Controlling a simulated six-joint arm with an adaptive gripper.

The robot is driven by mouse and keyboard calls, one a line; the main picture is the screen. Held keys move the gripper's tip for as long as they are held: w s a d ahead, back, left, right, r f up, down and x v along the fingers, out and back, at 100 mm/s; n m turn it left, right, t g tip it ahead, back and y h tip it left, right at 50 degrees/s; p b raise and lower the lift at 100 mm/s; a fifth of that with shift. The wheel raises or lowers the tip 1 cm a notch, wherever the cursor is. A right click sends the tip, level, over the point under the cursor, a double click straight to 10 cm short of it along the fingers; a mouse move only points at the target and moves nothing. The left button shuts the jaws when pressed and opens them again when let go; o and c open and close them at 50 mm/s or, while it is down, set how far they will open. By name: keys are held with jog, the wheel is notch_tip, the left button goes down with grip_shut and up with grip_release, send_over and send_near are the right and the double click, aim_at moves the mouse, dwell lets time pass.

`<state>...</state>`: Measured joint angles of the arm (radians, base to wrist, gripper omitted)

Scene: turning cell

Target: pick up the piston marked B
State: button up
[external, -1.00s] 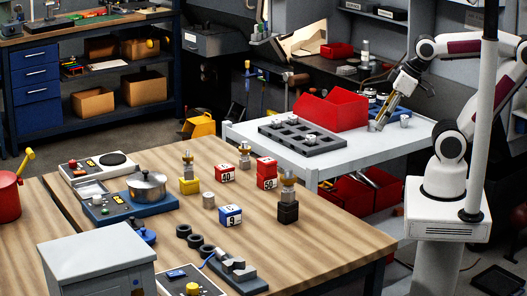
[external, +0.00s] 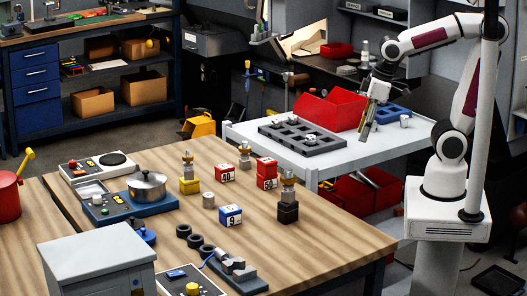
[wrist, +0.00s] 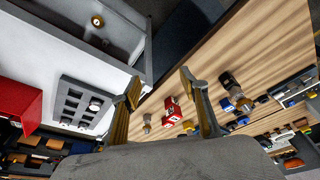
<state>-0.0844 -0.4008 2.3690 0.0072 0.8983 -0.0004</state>
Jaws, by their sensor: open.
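Several small silver-grey cylinders look like pistons; no letter B can be read on any of them. One stands on the white cart right of the blue tray (external: 404,121). One sits in the dark grey pocketed tray (external: 310,139) and also shows in the wrist view (wrist: 96,103). One stands on the wooden table (external: 208,199). My gripper (external: 365,138) points down over the cart's front part, left of the cart piston and right of the pocketed tray. In the wrist view my gripper (wrist: 160,85) has its two gold fingers spread, with nothing between them.
A red open bin (external: 333,108) stands behind the pocketed tray. The blue tray (external: 391,113) lies behind my gripper. The wooden table (external: 330,233) carries red, blue, yellow and black blocks, with bare wood at its right. The white cart (external: 345,160) has free room near its front edge.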

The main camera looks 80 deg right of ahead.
aim_at(210, 195)
jog(key=w+a+f+n, duration=0.1)
jog(key=w+a+f, duration=0.3)
jog(key=w, duration=0.7)
jog(key=w+a+f+n, duration=0.1)
jog(key=w+a+f, duration=0.3)
jog(key=w+a, duration=0.3)
jog(key=w+a+f+n+y, duration=0.1)
jog(key=w+a+f, duration=0.4)
jog(key=w, duration=1.1)
jog(key=shift+a+n+g, duration=0.15)
jog(key=shift+n+g, duration=0.15)
jog(key=shift+g, duration=0.1)
jog(key=w, duration=0.1)
jog(key=w+a, duration=0.1)
jog(key=w, duration=0.1)
jog(key=shift+w+a+r, duration=0.2)
jog(key=shift+n+t+y, duration=0.4)
jog(key=shift+n+t, duration=0.3)
jog(key=shift+t, duration=0.1)
jog(key=w+r, duration=0.1)
jog(key=w+a+r, duration=0.1)
jog(key=w+r, duration=0.1)
jog(key=shift+r, duration=0.1)
jog(key=shift+x, duration=1.05)
jog(key=shift+w+f, duration=0.1)
jog(key=shift+f, duration=0.15)
